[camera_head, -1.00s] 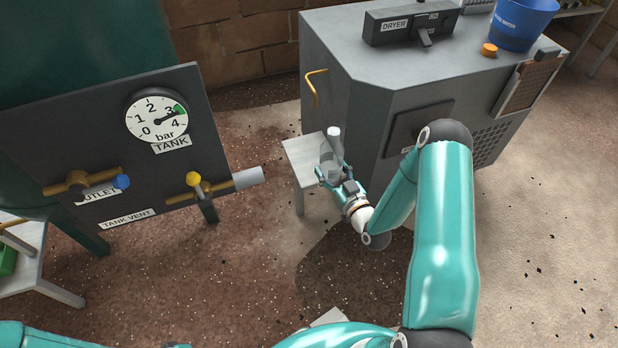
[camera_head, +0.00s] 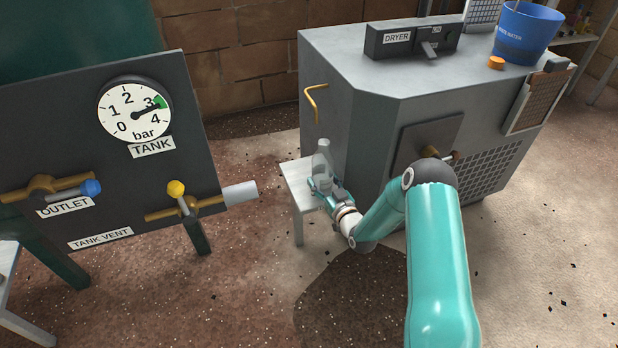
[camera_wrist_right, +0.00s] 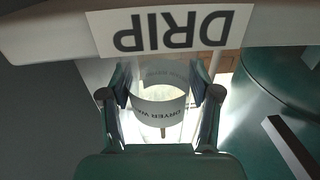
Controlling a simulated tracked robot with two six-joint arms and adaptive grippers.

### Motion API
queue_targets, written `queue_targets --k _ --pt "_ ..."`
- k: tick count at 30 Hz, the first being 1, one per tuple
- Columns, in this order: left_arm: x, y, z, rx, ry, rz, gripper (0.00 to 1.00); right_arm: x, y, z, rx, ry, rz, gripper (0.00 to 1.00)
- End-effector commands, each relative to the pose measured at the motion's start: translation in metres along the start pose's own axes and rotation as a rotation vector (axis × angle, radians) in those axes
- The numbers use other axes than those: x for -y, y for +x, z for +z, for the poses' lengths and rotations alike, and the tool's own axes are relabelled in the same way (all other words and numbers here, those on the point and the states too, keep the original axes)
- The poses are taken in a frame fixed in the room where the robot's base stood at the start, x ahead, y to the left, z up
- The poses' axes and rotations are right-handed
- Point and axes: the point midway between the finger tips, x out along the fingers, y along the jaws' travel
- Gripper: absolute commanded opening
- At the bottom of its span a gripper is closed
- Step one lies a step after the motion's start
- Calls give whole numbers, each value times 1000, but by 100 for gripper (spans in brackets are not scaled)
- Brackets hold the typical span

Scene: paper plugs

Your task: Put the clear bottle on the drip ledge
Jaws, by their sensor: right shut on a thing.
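The clear bottle (camera_head: 322,162) is upright in my right gripper (camera_head: 322,185), which is shut on it. In the right wrist view the bottle (camera_wrist_right: 158,112) stands between both fingers, with a partly readable "DRYER W..." label. The drip ledge (camera_head: 295,178) is a small pale stand against the dryer's left side. In the right wrist view, the ledge (camera_wrist_right: 45,32) bears an upside-down "DRIP" sign. In the head view the bottle overlaps the ledge's right part; I cannot tell whether its base touches the top. My left gripper is out of view.
The grey dryer (camera_head: 362,80) stands close to the right of the ledge, with a yellow bent pipe (camera_head: 314,97) above it. A blue bucket (camera_head: 527,32) is on the dryer. Floor in front is clear.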

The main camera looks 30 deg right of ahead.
Motion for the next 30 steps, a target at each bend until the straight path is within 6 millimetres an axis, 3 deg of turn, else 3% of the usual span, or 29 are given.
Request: queue_targets --k 8,15,28,29,30 --pt "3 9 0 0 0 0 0 1 24 1 -2 0 -1 34" --pt "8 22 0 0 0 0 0 1 60 2 -3 -1 -1 34" --pt "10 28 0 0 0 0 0 1 57 8 1 1 -1 34" --pt "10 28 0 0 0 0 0 1 57 8 1 1 -1 64" --pt "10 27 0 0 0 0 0 1 57 7 1 1 -1 70"
